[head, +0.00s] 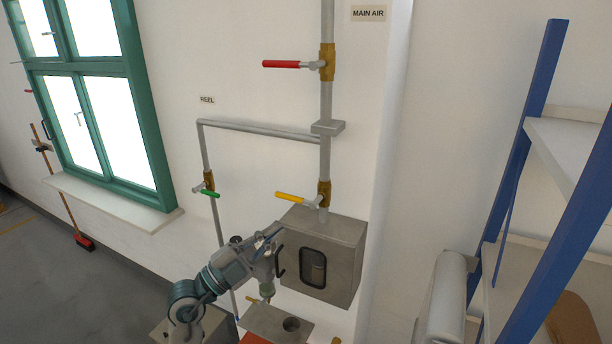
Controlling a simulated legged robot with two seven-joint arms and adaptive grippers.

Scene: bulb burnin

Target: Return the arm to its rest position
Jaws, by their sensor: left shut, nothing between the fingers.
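My left arm comes up from the bottom of the head view, left of centre. Its gripper (268,246) is shut and empty, in front of the left side of a grey metal box (346,243) on the wall. I cannot tell whether the gripper touches the box. The box has a dark oval window (313,267) in its front. My right gripper is not in view.
Above the box a pipe carries a yellow-handled valve (291,196) and a red-handled valve (281,64). A green-handled valve (209,194) is on the left branch. A grey block with a round hole (262,319) is below. Blue shelving (507,165) stands right.

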